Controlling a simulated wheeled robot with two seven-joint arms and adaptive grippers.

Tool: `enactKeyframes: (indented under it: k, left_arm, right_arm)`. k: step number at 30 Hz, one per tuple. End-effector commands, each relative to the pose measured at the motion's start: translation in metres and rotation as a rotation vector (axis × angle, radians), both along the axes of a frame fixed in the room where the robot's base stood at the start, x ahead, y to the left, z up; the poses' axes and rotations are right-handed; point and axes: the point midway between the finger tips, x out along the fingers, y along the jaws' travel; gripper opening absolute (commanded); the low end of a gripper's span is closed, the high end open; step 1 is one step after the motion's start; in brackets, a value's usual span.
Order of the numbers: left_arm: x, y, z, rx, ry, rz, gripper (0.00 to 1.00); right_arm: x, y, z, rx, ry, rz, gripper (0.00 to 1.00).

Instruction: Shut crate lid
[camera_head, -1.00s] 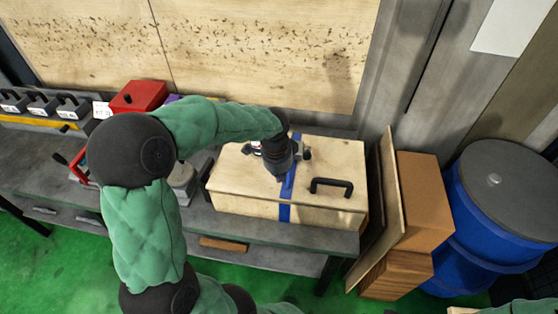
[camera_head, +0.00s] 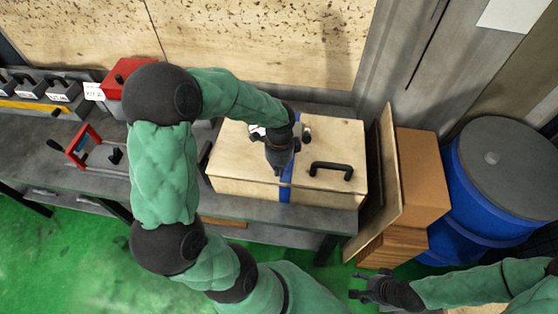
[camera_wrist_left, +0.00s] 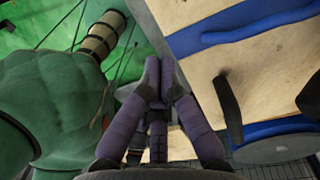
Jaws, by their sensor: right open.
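The wooden crate (camera_head: 236,165) stands on the grey bench, with a blue strap (camera_head: 285,194) across it and a black handle (camera_head: 332,169) on the right of its lid. The lid lies flat on the crate, with no clear gap visible. My left gripper (camera_head: 279,168) points down over the front part of the lid by the strap; contact cannot be told. In the left wrist view its purple fingertips (camera_wrist_left: 158,76) are together with nothing between them, beside the crate's lid (camera_wrist_left: 275,70). My right gripper (camera_head: 362,288) is open and empty, low in front of the bench.
Upright boards (camera_head: 385,180) and brown boxes (camera_head: 422,175) stand close to the crate's right. A blue drum (camera_head: 480,235) is further right. A red-handled tool (camera_head: 82,145) and a red box (camera_head: 125,75) are on the left bench.

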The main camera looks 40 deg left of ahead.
Motion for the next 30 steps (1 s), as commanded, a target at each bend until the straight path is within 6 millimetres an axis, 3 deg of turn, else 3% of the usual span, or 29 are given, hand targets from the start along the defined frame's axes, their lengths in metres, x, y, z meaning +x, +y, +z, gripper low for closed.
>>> enactKeyframes:
  k: [3,9,25,30]
  left_arm:
    - [-0.002,-0.001,-0.021,-0.001,0.003,0.0,0.0]
    - [-0.003,-0.002,-0.042,-0.001,-0.001,0.0,0.0]
    - [-0.003,-0.002,-0.05,-0.001,-0.001,0.0,0.0]
    - [-0.005,-0.003,-0.065,-0.001,0.0,0.001,0.0]
  right_arm:
    - [0.0,0.0,-0.003,0.0,0.0,0.0,0.65]
    - [0.0,0.0,-0.005,0.0,0.0,0.0,0.65]
    - [0.0,0.0,-0.007,0.0,0.0,0.0,0.65]
    - [0.0,0.0,-0.017,0.0,-0.001,0.0,0.65]
